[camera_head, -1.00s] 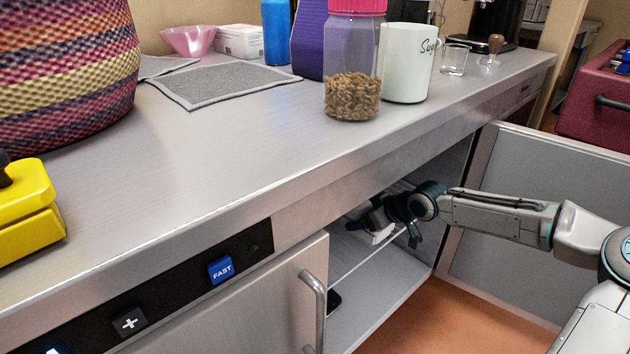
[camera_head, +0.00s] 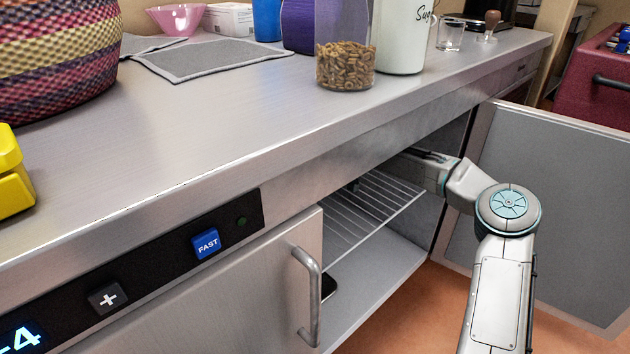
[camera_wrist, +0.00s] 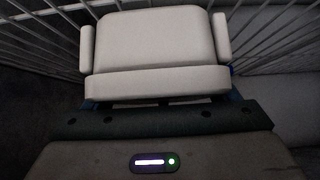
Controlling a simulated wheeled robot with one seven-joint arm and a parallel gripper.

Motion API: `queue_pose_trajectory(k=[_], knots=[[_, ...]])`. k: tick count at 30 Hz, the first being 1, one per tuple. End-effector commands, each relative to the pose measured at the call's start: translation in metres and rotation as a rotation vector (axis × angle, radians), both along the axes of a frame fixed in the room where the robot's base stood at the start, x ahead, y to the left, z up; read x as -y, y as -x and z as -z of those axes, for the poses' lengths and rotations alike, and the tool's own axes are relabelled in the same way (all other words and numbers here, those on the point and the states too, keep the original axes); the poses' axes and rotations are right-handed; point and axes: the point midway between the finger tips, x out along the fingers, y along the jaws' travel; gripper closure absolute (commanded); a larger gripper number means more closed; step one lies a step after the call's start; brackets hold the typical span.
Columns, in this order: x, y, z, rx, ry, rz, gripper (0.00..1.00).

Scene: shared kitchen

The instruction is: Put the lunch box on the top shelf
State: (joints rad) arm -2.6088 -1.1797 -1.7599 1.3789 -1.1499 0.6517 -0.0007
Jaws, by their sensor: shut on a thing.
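The lunch box (camera_wrist: 157,47) is a pale, whitish box with side clips, seen close in front of my gripper (camera_wrist: 160,105) in the wrist view. My gripper is shut on it, though the fingertips are mostly hidden in the dark. The wire top shelf (camera_head: 365,212) is inside the open cabinet under the counter. Its white bars also show on both sides of the lunch box in the wrist view (camera_wrist: 270,45). In the head view my arm reaches into the cabinet; the gripper and lunch box are hidden there behind the counter edge. I cannot tell whether the box touches the shelf.
The open cabinet door (camera_head: 560,200) stands to the right of my arm. The counter (camera_head: 200,120) overhangs the opening. A handled left door (camera_head: 230,290) is at the left of the opening. A dark object (camera_head: 328,286) lies on the lower cabinet floor (camera_head: 375,275).

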Motion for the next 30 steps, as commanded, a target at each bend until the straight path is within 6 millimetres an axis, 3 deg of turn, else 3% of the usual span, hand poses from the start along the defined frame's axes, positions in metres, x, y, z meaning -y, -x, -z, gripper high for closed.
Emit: queue_pose_trajectory(k=[4, 11, 23, 24, 25, 30], knots=[[-0.004, -0.003, 0.004, 0.0, 0.0, -0.001, 0.47], [-0.004, -0.002, 0.035, -0.002, 0.0, -0.001, 0.47], [-0.004, -0.002, 0.038, 0.0, 0.0, -0.001, 0.47], [-0.004, -0.002, 0.038, 0.0, 0.0, -0.001, 0.11], [-0.004, -0.002, 0.038, 0.0, 0.0, -0.001, 0.03], [-0.004, -0.002, 0.038, -0.001, 0.001, -0.001, 0.0]])
